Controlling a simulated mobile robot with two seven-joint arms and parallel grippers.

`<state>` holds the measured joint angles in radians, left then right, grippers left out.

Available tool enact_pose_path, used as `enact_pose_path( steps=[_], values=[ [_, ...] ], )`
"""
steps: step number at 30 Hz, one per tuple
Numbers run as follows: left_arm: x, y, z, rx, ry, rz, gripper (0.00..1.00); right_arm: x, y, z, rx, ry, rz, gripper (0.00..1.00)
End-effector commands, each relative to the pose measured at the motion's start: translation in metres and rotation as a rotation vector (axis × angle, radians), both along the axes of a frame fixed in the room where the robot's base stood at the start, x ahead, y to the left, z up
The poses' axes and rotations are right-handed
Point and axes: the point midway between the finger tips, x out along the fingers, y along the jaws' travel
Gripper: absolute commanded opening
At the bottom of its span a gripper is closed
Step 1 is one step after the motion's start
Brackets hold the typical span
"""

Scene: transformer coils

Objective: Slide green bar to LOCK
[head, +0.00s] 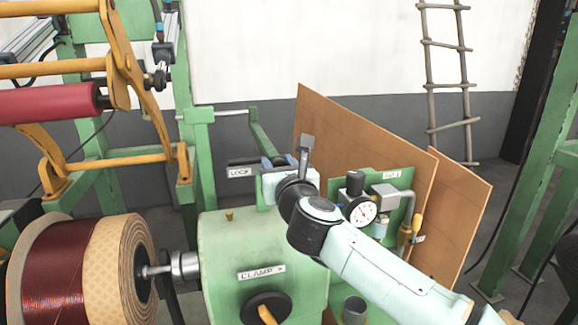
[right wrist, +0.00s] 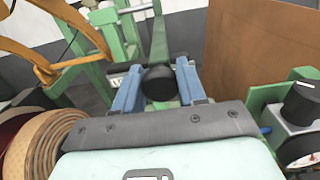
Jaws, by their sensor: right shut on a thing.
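The green bar (head: 262,142) comes down from a grey rod above the green machine housing (head: 225,245). In the right wrist view the green bar (right wrist: 159,40) ends in a round black knob (right wrist: 158,83). My right gripper (head: 274,161) is at the bar's lower end, just right of the LOCK label (head: 240,172). In the right wrist view, its two blue fingers (right wrist: 159,72) stand on either side of the bar's end and are shut on it. My wrist partly hides the bar's lower end in the head view. My left gripper is not in view.
A CLAMP label (head: 262,272) and black knob (head: 267,308) are on the housing front. A gauge (head: 361,211) and valves stand right of my wrist. Brown boards (head: 335,135) stand behind. A copper coil (head: 70,270) sits at lower left.

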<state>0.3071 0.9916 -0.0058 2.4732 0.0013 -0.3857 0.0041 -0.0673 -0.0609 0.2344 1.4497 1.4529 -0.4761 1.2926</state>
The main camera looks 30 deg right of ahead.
Motion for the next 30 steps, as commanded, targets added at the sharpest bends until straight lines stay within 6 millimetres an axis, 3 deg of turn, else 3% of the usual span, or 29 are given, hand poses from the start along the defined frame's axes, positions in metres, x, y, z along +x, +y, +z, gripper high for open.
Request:
enact_pose_path(
  steps=[1,3,9,21,22,23,30],
  values=[
    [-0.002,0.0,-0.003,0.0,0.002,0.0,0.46,0.004,0.019,0.0,0.002,-0.005,0.017,0.0],
    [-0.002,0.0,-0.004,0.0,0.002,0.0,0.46,0.008,0.038,0.0,0.002,-0.005,0.018,0.0],
    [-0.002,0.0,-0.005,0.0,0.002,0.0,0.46,0.017,0.075,0.002,0.002,-0.005,0.014,0.0],
    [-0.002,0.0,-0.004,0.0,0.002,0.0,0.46,0.018,0.083,0.004,0.002,-0.01,0.015,0.0],
    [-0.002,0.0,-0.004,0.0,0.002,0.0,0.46,0.018,0.083,0.004,0.002,-0.01,0.015,0.5],
    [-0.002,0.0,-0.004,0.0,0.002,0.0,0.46,0.018,0.083,0.004,0.002,-0.01,0.014,0.6],
    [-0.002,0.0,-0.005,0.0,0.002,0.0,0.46,0.018,0.081,0.002,0.001,-0.005,0.009,0.62]
  ],
)
